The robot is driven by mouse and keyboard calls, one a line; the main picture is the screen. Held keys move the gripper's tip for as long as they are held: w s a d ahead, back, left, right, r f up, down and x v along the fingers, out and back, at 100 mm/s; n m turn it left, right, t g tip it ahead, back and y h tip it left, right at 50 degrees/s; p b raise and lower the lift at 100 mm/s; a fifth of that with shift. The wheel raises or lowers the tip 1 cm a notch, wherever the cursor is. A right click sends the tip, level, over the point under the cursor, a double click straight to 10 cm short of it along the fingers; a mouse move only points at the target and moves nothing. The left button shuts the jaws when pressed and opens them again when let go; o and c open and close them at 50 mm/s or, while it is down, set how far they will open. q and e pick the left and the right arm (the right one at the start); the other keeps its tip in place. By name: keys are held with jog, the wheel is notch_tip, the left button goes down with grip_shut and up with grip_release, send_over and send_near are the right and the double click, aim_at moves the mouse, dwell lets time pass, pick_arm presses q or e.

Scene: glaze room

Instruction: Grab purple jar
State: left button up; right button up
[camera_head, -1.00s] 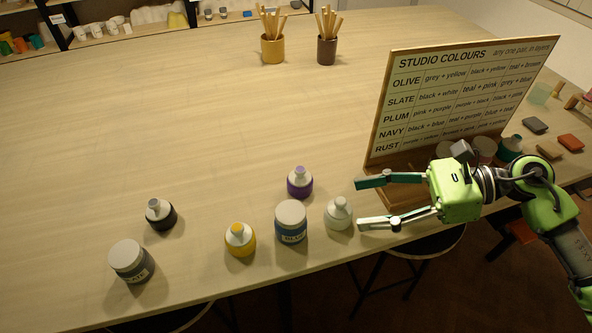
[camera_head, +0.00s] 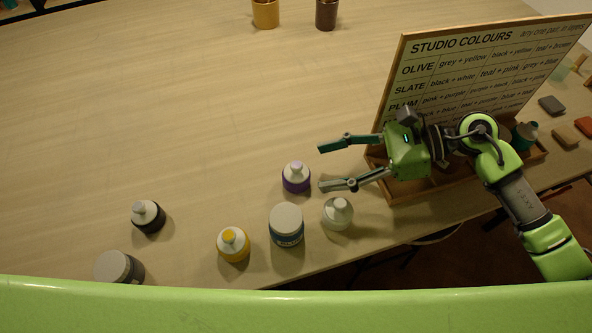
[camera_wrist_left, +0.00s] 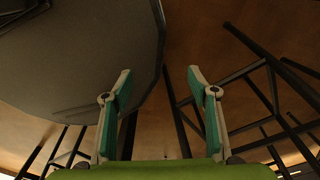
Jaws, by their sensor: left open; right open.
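The purple jar (camera_head: 296,177), with a pale grey and purple top, stands upright on the table in the head view. My right gripper (camera_head: 320,167) is open and empty, just right of the purple jar, its fingers pointing left. The nearer fingertip is close to the jar's right side; I cannot tell whether it touches. My left gripper (camera_wrist_left: 160,80) shows in the left wrist view, open, with nothing between its fingers. It faces dark stool frames and the floor.
Near the purple jar stand a white jar (camera_head: 337,213), a larger blue-labelled jar (camera_head: 286,225) and a yellow jar (camera_head: 233,244). A black jar (camera_head: 148,216) and a grey jar (camera_head: 119,267) stand left. The colour board (camera_head: 480,75) stands behind my right arm. The table's middle is clear.

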aim_at(296, 170)
jog(key=shift+x, duration=0.95)
jog(key=shift+a+p, duration=0.25)
jog(key=shift+p, duration=0.05)
jog(key=p+x, duration=0.1)
jog(key=x, duration=0.1)
jog(key=p+x, duration=0.1)
jog(key=x, duration=0.1)
jog(key=shift+a+r+p, duration=0.2)
jog(key=shift+p, duration=0.15)
jog(key=shift+a+f, duration=0.3)
jog(key=shift+a, duration=0.1)
pick_arm(q)
jog(key=r, duration=0.2)
jog(key=w+r, duration=0.1)
jog(key=r, duration=0.1)
jog(key=shift+w, duration=0.1)
pick_arm(e)
jog(key=c, duration=1.3)
pick_arm(q)
jog(key=shift+f, duration=0.1)
pick_arm(e)
jog(key=shift+r, duration=0.1)
jog(key=shift+c, duration=0.2)
